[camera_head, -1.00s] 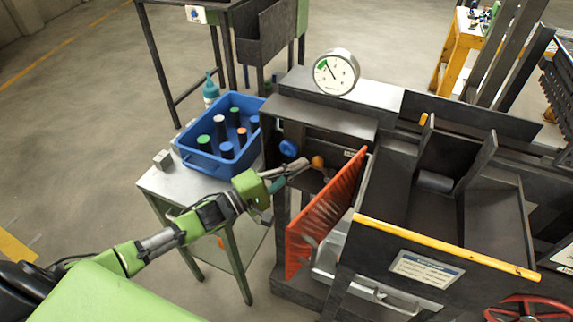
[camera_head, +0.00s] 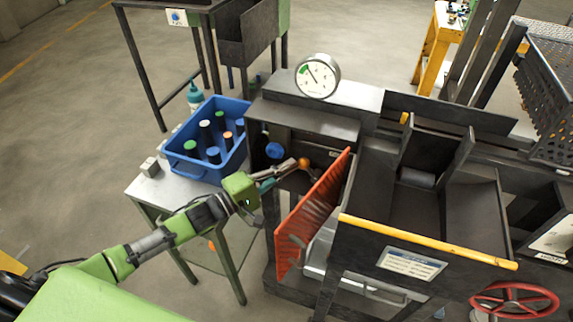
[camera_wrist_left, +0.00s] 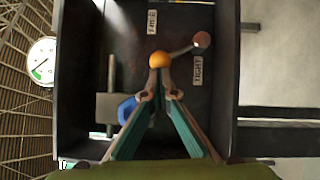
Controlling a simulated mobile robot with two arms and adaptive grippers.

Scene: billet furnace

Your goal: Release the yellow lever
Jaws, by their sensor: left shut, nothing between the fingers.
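The yellow lever has a round yellow-orange knob (camera_head: 304,163) inside a dark recess of the machine. In the left wrist view the knob (camera_wrist_left: 159,60) sits at the end of a short grey rod running from a reddish-brown pivot (camera_wrist_left: 201,40). A FREE label (camera_wrist_left: 152,22) is above the knob and a TIGHT label (camera_wrist_left: 197,70) is to its right. My left gripper (camera_head: 294,166) is shut and empty, its fingertips (camera_wrist_left: 160,84) right at the knob's near side. I cannot tell whether they touch it. My right gripper is not in view.
A blue knob (camera_head: 274,150) is left of the lever. A red ribbed panel (camera_head: 312,210) stands close right of my left gripper. A blue crate (camera_head: 196,172) with several capped cylinders is on the side table (camera_head: 177,192). A gauge (camera_head: 317,76) tops the machine.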

